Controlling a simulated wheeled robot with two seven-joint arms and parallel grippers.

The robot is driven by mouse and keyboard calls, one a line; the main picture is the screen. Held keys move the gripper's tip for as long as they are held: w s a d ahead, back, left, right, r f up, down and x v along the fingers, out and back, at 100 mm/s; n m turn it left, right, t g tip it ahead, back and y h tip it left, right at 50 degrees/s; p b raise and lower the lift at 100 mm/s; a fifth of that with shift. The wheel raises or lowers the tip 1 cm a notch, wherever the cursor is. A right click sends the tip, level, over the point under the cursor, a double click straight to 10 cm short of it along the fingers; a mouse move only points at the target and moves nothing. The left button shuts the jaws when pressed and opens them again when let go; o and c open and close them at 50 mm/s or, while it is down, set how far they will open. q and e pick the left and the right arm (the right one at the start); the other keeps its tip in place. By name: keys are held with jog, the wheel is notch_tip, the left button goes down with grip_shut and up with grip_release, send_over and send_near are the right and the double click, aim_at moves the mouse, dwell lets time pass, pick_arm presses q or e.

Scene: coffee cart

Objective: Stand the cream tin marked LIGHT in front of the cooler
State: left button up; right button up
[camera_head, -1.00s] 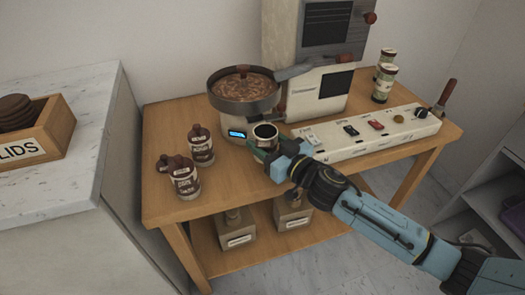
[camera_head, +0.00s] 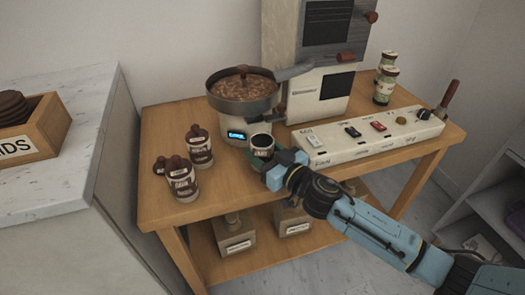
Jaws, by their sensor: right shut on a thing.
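The cooler (camera_head: 232,105) is a round dark pan of brown beans on a pale base with a lit blue display. A cream tin (camera_head: 261,152) with a dark open top is just in front and to the right of that base. Its label is too small to read. My right gripper (camera_head: 263,160) is shut on this tin from the right, and its fingers hide part of it. The tin is upright, low over the table or on it; I cannot tell which. My left gripper is not in view.
Several brown-lidded jars (camera_head: 182,184) stand on the wooden table (camera_head: 228,191) to the left. A cream switch box (camera_head: 355,154) lies to the right, below the tall roaster (camera_head: 309,85). Two stacked tins (camera_head: 385,88) stand at the back right.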

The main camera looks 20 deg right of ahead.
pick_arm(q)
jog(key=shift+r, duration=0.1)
pick_arm(e)
jog(key=o, duration=1.2)
jog(key=shift+f, duration=0.1)
jog(key=shift+c, duration=0.2)
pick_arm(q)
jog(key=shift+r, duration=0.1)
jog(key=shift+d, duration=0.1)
pick_arm(e)
jog(key=shift+s, duration=0.15)
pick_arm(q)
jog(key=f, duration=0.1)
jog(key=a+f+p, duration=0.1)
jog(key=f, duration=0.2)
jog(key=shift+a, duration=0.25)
pick_arm(e)
jog(key=v, duration=1.1)
jog(key=shift+s+d, duration=0.2)
jog(key=shift+s, duration=0.15)
